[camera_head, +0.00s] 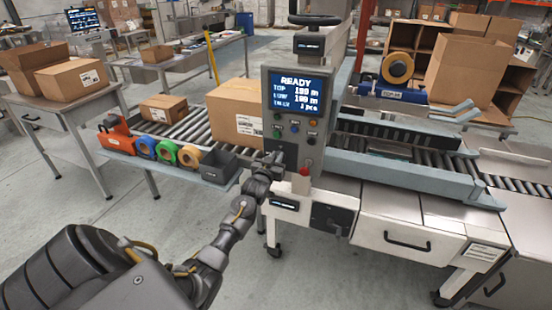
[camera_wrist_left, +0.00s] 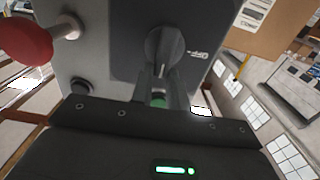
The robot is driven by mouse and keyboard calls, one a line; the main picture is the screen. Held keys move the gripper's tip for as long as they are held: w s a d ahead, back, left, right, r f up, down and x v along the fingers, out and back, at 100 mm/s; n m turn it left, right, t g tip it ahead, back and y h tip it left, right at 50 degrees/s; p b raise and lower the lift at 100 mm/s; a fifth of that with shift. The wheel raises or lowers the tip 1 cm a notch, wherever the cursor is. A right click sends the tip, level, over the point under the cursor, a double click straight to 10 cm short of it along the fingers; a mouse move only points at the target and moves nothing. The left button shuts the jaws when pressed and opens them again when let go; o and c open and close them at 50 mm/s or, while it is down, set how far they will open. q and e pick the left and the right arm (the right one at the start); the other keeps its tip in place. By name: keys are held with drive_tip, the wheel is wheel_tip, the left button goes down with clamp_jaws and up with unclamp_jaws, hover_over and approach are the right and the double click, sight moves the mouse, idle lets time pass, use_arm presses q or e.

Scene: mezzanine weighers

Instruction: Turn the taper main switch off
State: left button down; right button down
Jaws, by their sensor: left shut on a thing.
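The taper's control panel (camera_head: 292,110) stands at the middle of the head view, its screen reading READY. My left gripper (camera_head: 272,160) is at the panel's lower left corner and covers the switch in that view. In the left wrist view, the main switch (camera_wrist_left: 164,46) is a dark rotary knob on a dark plate, with an OFF label beside it. The fingers of my left gripper (camera_wrist_left: 158,92) are closed on the knob. The knob's grip looks roughly upright in that view; its exact setting is unclear. My right gripper is not in view.
A red mushroom button (camera_head: 305,171) sits beside the gripper, and it shows large in the left wrist view (camera_wrist_left: 24,40). A cardboard box (camera_head: 236,110) rests on the rollers left of the panel. Tape rolls (camera_head: 166,152) and a dark bin (camera_head: 219,165) are on a side shelf.

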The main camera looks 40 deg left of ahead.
use_arm(q)
drive_tip(key=shift+n, duration=0.3)
drive_tip(key=n, duration=0.1)
drive_tip(key=a+n+p, duration=0.1)
drive_tip(key=n, duration=0.1)
drive_tip(key=shift+s, duration=0.15)
drive_tip(key=shift+s+a+f+n+p, duration=0.1)
drive_tip(key=shift+a+f+n+p, duration=0.25)
drive_tip(key=shift+n, duration=2)
drive_tip(key=shift+s+a+f+n+p, duration=0.15)
drive_tip(key=shift+f+n+p, duration=0.4)
drive_tip(key=shift+n, duration=1.85)
drive_tip(key=shift+a+f+n+p, duration=0.3)
drive_tip(key=shift+n+p, duration=0.25)
drive_tip(key=shift+n, duration=1.8)
drive_tip(key=shift+d+f, duration=0.1)
drive_tip(key=c, duration=1.4)
unclamp_jaws()
drive_tip(key=shift+o, duration=0.2)
